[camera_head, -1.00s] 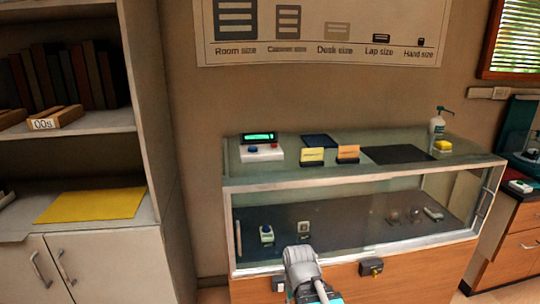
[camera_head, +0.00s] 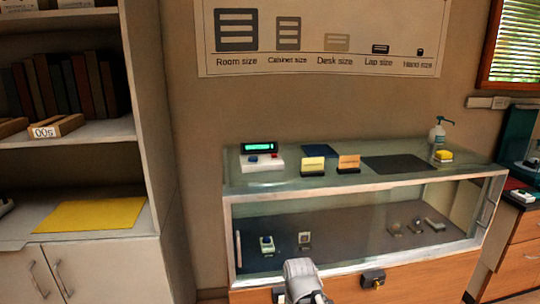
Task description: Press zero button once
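A small white device (camera_head: 262,163) with a dark panel and lit green display (camera_head: 259,148) stands at the left end of the glass case top. On its front it has a blue button (camera_head: 253,159) and a red button (camera_head: 274,156). Labels on the buttons are too small to read, so I cannot tell which is zero. Part of my arm shows at the bottom centre, in front of the case and well below the device. My gripper's fingertips are outside the picture.
The glass case (camera_head: 350,186) holds several small items. A shelf unit (camera_head: 150,120) stands left.

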